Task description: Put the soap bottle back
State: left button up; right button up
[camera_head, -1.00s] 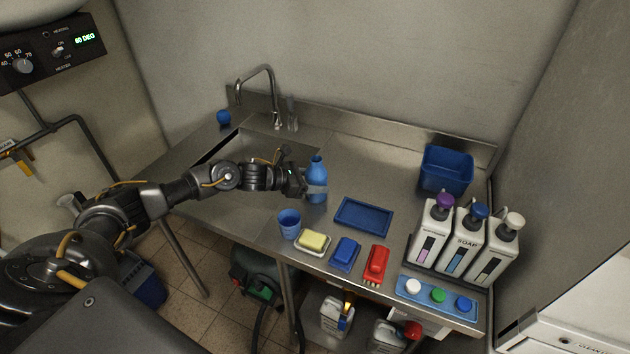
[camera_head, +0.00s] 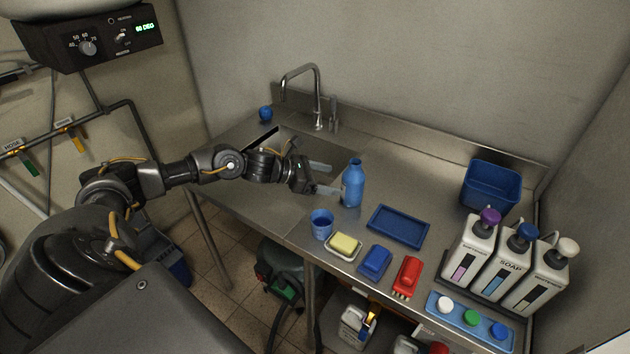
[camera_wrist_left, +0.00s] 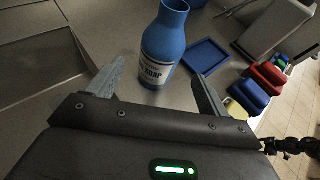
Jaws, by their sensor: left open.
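The soap bottle (camera_head: 353,184) is blue and stands upright on the steel counter, between the sink and the blue tray. In the left wrist view the bottle (camera_wrist_left: 165,48) carries a white label with the word soap. Its bare neck shows, and its top edge is cut off by the frame. My left gripper (camera_head: 327,178) is open and empty just left of the bottle, its fingers pointing at it. In the wrist view the bottle stands beyond the fingertips, clear of them.
A blue cup (camera_head: 321,226), a yellow sponge (camera_head: 345,244), a blue brush (camera_head: 375,262) and a red brush (camera_head: 407,275) line the front edge. A blue tray (camera_head: 372,226), blue bin (camera_head: 492,190), pump dispensers (camera_head: 511,262) and a strip of caps (camera_head: 456,312) are right. The sink (camera_head: 280,150) is left.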

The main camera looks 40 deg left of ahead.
pick_arm(q)
jog(key=v, duration=0.4)
jog(key=shift+b, duration=0.4)
jog(key=shift+r, duration=0.1)
